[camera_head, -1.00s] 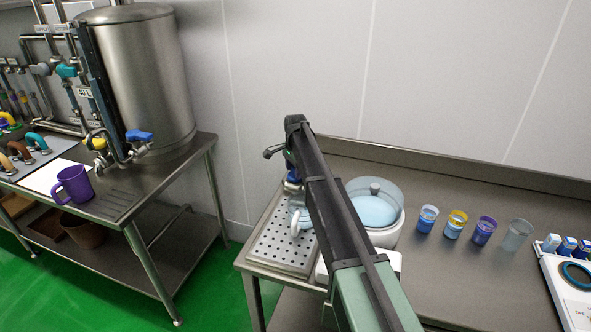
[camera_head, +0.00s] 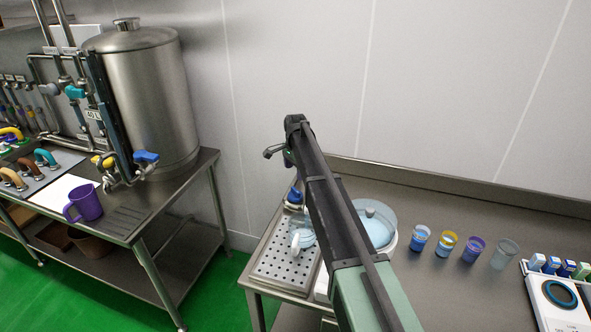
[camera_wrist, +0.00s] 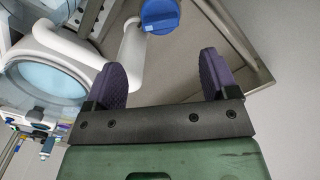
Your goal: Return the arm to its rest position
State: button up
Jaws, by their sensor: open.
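My arm reaches away over the right steel table in the head view, dark with a green lower link. My gripper (camera_wrist: 165,78) shows in the wrist view with its two purple pads apart and nothing between them. A blue knob (camera_wrist: 160,15) on a white pipe lies beyond the pads, above the gap in the picture.
A lidded bowl (camera_head: 385,245) of blue liquid and a perforated drain tray (camera_head: 281,268) sit beside my arm. Several cups (camera_head: 472,250) stand to the right. A purple mug (camera_head: 87,203) and a steel tank (camera_head: 150,95) are on the left table.

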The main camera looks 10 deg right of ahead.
jog(key=shift+r, duration=0.6)
jog(key=s+f+n+b, duration=0.2)
jog(key=s+n, duration=1.1)
jog(key=s, duration=2.8)
jog(key=shift+s+a+n, duration=0.25)
jog(key=shift+n, duration=0.15)
jog(key=shift+f, duration=0.1)
dwell(2.8)
